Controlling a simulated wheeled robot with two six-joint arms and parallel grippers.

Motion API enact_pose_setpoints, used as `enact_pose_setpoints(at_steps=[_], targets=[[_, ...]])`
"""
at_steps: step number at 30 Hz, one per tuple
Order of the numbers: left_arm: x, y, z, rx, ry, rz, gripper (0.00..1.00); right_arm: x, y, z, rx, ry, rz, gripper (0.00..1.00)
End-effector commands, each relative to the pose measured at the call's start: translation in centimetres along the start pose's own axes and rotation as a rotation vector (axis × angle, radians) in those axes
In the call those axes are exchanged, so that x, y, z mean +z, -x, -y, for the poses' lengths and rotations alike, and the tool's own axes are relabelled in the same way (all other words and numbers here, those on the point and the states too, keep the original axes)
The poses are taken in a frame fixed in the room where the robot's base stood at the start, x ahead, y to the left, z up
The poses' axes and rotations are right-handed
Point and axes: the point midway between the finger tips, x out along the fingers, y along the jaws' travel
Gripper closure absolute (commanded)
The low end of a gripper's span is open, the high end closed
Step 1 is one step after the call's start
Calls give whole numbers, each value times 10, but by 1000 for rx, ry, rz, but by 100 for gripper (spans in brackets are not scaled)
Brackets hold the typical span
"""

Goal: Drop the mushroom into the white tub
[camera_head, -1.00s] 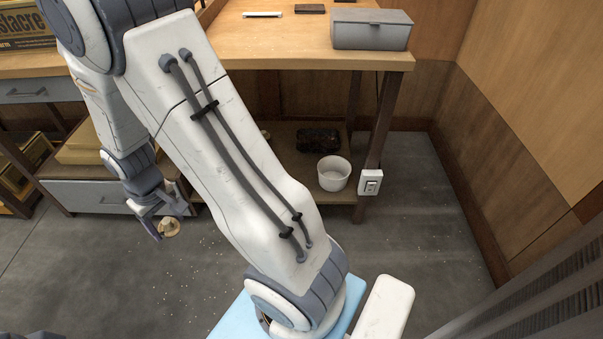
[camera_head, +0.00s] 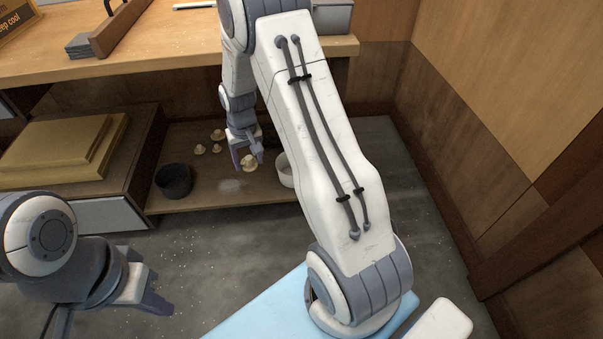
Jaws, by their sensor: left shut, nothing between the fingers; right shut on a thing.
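The white tub (camera_head: 286,172) stands on the low wooden shelf, partly hidden behind my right arm. My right gripper (camera_head: 250,158) is shut on a tan mushroom (camera_head: 249,162), just left of the tub and above the shelf. The mushroom appears beside the tub, not over it. My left gripper (camera_head: 158,292) is shut and empty at the lower left, over the grey floor and well apart from the shelf.
Several loose mushrooms (camera_head: 216,136) lie on the low shelf (camera_head: 218,199) behind my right gripper. A black bowl (camera_head: 174,181) stands at its left. Stacked yellow-brown boxes (camera_head: 55,152) are further left. The wooden tabletop (camera_head: 165,52) overhangs the shelf.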

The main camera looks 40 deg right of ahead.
Motion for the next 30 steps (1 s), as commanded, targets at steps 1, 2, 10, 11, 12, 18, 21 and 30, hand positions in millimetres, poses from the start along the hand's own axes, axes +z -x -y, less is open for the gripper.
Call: enact_pose_setpoints(at_steps=[1, 2, 10, 11, 12, 18, 21, 30], targets=[[1, -10, 1, 0, 0, 0, 100, -17, -26, -19, 7, -56, 3, 61], [1, -12, 1, 0, 0, 0, 100, -26, -35, -28, 11, -85, 4, 61], [1, -26, 2, 0, 0, 0, 100, -72, -101, -101, 35, -276, 2, 61], [1, -27, 2, 0, 0, 0, 100, -75, -108, -108, 38, -294, 2, 61], [1, -27, 2, 0, 0, 0, 100, -79, -113, -120, 42, -326, 1, 61], [1, -25, 2, 0, 0, 0, 100, -92, -128, -172, 59, -472, 0, 61], [1, -25, 2, 0, 0, 0, 100, -94, -132, -189, 65, -521, 0, 61], [2, -32, 2, 0, 0, 0, 100, -94, -143, -202, 70, -559, 0, 61]])
